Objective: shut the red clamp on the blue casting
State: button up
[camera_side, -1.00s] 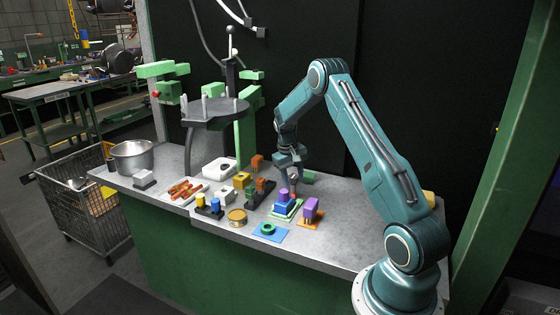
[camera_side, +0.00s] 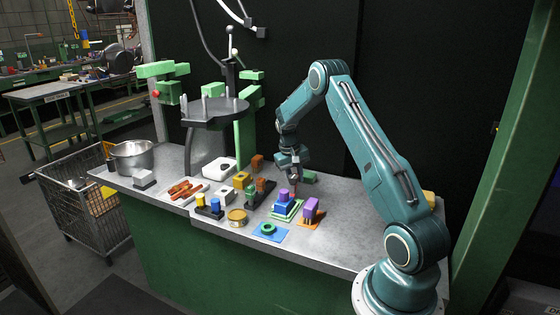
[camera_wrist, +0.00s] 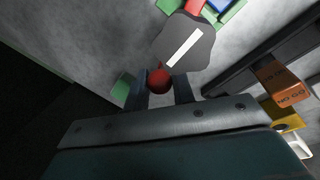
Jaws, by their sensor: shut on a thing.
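The blue casting (camera_side: 284,209) sits on a green and white base near the table's front, with a purple piece on top. A corner of blue also shows at the top edge of the wrist view (camera_wrist: 218,4). My gripper (camera_wrist: 160,82) is shut on the red ball knob (camera_wrist: 159,81) of the red clamp, which sits between the two fingers. A bit of red (camera_wrist: 194,6) also shows near the casting, beyond a grey plate with a white strip (camera_wrist: 185,46). In the side view my gripper (camera_side: 295,183) is just behind the casting. The clamp's contact with the casting is hidden.
A purple block on an orange plate (camera_side: 310,209) stands close on the right. A green ring on a blue plate (camera_side: 268,229) lies in front. A brass tin (camera_side: 237,217) and several small blocks and fixtures stand to the left. The table's right front is clear.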

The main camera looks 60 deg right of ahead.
jog(key=shift+s+m, duration=0.8)
jog(key=shift+m, duration=0.7)
jog(key=shift+g+y, duration=0.3)
jog(key=o, duration=1)
jog(key=shift+f, duration=0.1)
jog(key=shift+c, duration=0.2)
notch_tip(320, 180, up, 14)
jog(key=w+a, duration=0.1)
jog(key=w, duration=0.1)
jog(key=shift+w+a, duration=0.15)
jog(key=shift+a, duration=0.05)
